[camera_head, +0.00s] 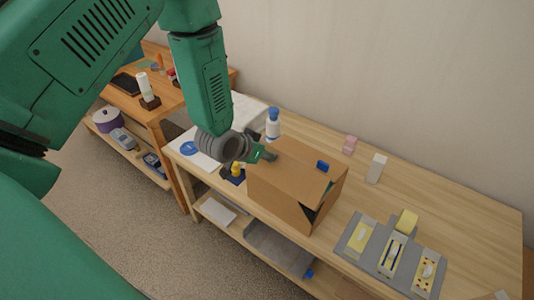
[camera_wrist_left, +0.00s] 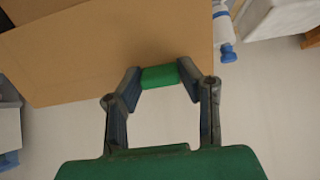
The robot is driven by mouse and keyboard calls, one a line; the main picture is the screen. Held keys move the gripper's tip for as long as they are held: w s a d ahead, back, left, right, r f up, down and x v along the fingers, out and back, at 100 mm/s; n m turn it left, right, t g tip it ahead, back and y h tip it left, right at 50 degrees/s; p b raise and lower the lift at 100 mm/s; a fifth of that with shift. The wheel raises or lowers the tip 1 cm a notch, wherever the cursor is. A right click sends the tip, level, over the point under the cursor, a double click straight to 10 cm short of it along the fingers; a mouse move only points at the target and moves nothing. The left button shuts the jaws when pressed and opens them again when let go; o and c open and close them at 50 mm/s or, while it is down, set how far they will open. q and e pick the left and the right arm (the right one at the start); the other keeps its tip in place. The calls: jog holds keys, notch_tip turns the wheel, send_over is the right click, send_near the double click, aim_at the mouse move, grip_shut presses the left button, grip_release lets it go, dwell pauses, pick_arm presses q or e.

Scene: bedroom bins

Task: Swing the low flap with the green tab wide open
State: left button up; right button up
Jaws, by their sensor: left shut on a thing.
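A brown cardboard box (camera_head: 277,198) stands on the wooden table. Its top flaps look mostly closed, with a dark gap at the front right corner. A blue tab (camera_head: 322,165) sits on the top near the right side. My left gripper (camera_head: 266,155) is at the box's left top edge. In the left wrist view its fingers are shut on the green tab (camera_wrist_left: 159,77), which sits at the edge of a brown cardboard flap (camera_wrist_left: 110,45). The gripper hides much of the tab in the head view. My right gripper is in neither view.
A white bottle with a blue cap (camera_head: 273,124) stands behind the box. A yellow-topped item (camera_head: 237,170) is close left of it. A grey organiser (camera_head: 362,236), a white block (camera_head: 376,168) and a pink block (camera_head: 349,145) are to the right. A lower shelf holds a grey bin (camera_head: 275,245).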

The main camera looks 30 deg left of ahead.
pick_arm(q)
jog(key=shift+s+f, duration=0.1)
jog(key=shift+s, duration=0.15)
jog(key=o, duration=0.9)
jog(key=shift+c, duration=0.2)
jog(key=v, duration=1.1)
jog(key=shift+s+r, duration=0.25)
jog(key=shift+s, duration=0.05)
jog(key=shift+a+f, duration=0.1)
jog(key=s+d+f+g, duration=0.2)
jog(key=s+f+g, duration=0.2)
jog(key=s+f, duration=0.5)
jog(key=s+d+f+g+y, duration=0.1)
jog(key=s+d+f+g, duration=0.2)
jog(key=s+f, duration=0.7)
jog(key=s+g, duration=0.1)
jog(key=s, duration=0.3)
jog(key=shift+f+n+g+b, duration=0.3)
jog(key=shift+f+n+b, duration=0.05)
jog(key=shift+n+b, duration=0.05)
